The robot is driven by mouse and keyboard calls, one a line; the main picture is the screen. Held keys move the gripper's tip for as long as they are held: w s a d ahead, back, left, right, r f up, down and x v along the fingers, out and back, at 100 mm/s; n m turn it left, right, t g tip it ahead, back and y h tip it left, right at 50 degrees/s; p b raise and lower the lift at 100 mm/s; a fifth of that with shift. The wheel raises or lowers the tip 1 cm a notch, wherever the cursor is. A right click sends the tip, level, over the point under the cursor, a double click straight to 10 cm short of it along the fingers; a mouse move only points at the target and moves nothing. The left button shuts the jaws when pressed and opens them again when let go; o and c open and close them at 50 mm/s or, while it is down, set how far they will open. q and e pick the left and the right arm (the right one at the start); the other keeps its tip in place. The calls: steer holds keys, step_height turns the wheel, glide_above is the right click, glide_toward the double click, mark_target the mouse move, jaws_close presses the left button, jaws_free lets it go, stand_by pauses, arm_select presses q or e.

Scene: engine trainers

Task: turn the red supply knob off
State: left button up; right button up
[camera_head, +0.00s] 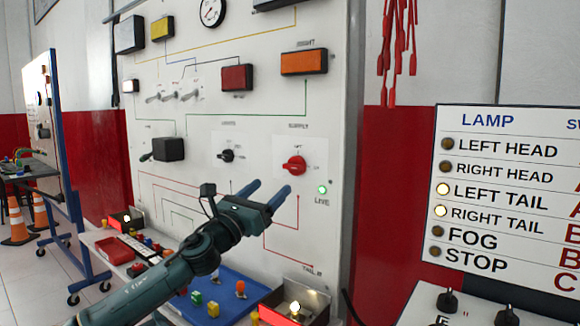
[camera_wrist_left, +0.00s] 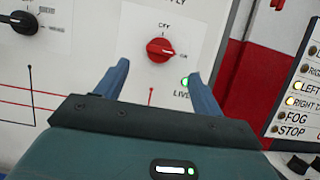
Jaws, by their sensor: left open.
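The red supply knob (camera_head: 294,165) sits on a white plate on the upright panel, below the word SUPPLY. In the left wrist view the red knob (camera_wrist_left: 160,50) shows beyond the fingertips, between them, with its pointer lying roughly sideways toward the ON mark. The green LIVE lamp (camera_head: 322,189) is lit at its lower right. My left gripper (camera_head: 269,192) is open and empty, below and left of the knob in the head view, with blue fingers apart. In the left wrist view the gripper (camera_wrist_left: 157,78) is not touching the knob. My right gripper is not in view.
A black knob (camera_head: 227,155) sits left of the red one, with a black box (camera_head: 168,149) further left. A lamp board (camera_head: 510,200) stands at the right, with LEFT TAIL and RIGHT TAIL lit. A blue tray (camera_head: 235,290) with small parts lies below my left arm.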

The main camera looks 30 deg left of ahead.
mark_target(290, 169)
arm_select(q)
steer(key=p+x, duration=0.2)
steer(key=x, duration=0.7)
steer(key=shift+w+f, duration=0.1)
steer(key=shift+c, duration=0.3)
steer(key=c, duration=0.9)
